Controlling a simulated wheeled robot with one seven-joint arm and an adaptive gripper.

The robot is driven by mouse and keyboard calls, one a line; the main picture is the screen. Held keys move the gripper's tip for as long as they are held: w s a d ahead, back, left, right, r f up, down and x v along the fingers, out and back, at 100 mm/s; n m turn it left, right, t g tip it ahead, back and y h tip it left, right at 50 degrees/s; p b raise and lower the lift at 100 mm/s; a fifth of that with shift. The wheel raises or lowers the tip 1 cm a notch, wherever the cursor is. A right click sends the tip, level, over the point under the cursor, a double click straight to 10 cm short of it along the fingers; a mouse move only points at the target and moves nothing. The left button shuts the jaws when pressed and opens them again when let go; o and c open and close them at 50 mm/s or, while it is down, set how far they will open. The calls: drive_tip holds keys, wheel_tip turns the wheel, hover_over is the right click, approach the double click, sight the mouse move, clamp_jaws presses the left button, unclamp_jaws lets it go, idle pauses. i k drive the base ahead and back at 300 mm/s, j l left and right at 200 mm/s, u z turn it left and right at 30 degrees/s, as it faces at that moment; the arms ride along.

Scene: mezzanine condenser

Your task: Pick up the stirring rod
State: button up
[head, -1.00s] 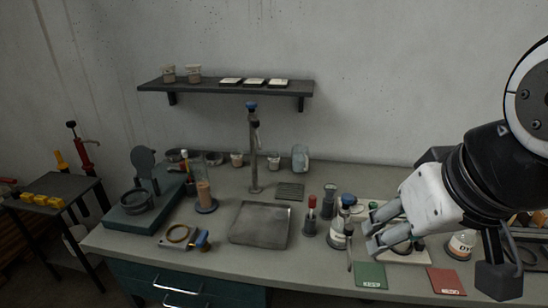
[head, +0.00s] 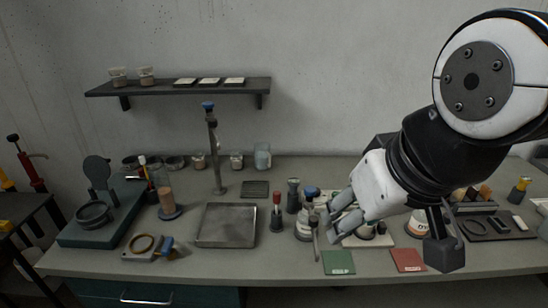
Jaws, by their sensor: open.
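My gripper (head: 333,224) is open and empty, pointing left and down over the right-centre of the bench. A thin grey upright piece (head: 316,244) stands just left of and below the fingertips; it may be the stirring rod, but it is too small to be sure. It appears beside a blue-capped bottle (head: 304,229), and I cannot tell whether it touches the bottle. The fingers partly cover the things behind them, including a pale board (head: 373,241).
A green card (head: 338,262) and a red card (head: 407,260) lie at the bench's front edge. A metal tray (head: 226,226) is left of the bottle. A red-topped piece (head: 277,212) and a grey-topped one (head: 293,196) stand nearby. A tall stand (head: 214,150) rises behind the tray.

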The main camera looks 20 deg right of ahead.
sight(276, 194)
drive_tip(key=k+j+z, duration=0.15)
drive_tip(key=j, duration=0.25)
drive_tip(key=k+j+z, duration=0.35)
drive_tip(key=k+j, duration=0.2)
drive_tip(key=j, duration=0.2)
